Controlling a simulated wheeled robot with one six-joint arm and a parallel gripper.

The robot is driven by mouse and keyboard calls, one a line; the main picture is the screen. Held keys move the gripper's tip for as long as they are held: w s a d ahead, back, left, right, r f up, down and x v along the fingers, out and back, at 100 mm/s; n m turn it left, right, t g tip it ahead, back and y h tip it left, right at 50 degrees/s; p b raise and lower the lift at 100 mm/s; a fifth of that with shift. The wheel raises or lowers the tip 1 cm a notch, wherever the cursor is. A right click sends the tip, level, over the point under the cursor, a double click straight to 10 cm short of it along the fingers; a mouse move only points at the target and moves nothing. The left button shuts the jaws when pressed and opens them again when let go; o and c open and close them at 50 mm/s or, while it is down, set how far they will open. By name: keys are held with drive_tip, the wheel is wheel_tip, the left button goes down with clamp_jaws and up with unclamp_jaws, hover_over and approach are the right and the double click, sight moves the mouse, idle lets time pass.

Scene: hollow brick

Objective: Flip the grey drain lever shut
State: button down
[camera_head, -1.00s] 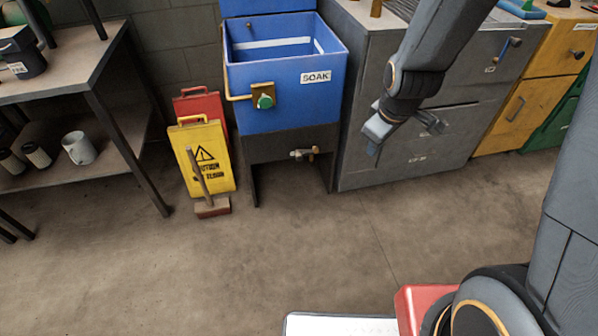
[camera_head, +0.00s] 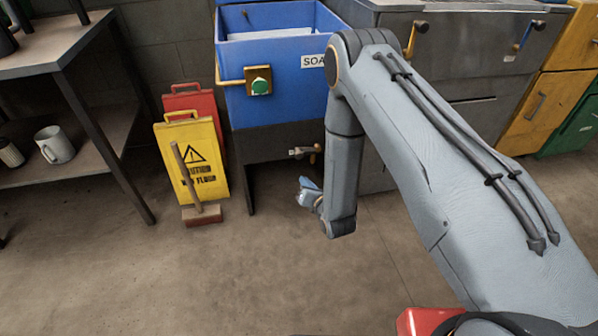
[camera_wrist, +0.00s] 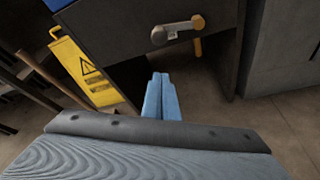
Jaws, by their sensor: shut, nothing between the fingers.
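The grey drain lever (camera_head: 299,152) sticks out level to the left from a brass-coloured fitting (camera_head: 313,153) under the blue SOAK tank (camera_head: 280,90). In the wrist view the lever (camera_wrist: 176,32) lies near the top, with the brass fitting (camera_wrist: 198,24) at its right end. My gripper (camera_head: 304,191) is low in front of the stand, below the lever and apart from it. In the wrist view its blue fingers (camera_wrist: 160,78) are shut together and empty, pointing toward the space below the lever. My arm hides the right part of the tank.
A yellow caution sign (camera_head: 193,160), a red sign (camera_head: 198,100) and a wooden-handled brush (camera_head: 200,213) stand left of the tank. A shelf (camera_head: 100,160) is farther left. A grey cabinet (camera_head: 470,70) stands on the right. The floor in front is open.

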drive_tip(key=shift+s+a+f+n, duration=0.2)
drive_tip(key=shift+a+f+n, duration=0.05)
drive_tip(key=shift+f+n, duration=0.4)
drive_tip(key=b+x, duration=0.3)
drive_tip(key=x, duration=0.7)
drive_tip(key=r, duration=0.2)
drive_tip(key=d+r, duration=0.1)
drive_tip(key=r, duration=0.1)
drive_tip(key=shift+w+d+r, duration=0.1)
drive_tip(key=shift+w+d, duration=0.05)
drive_tip(key=shift+w, duration=0.1)
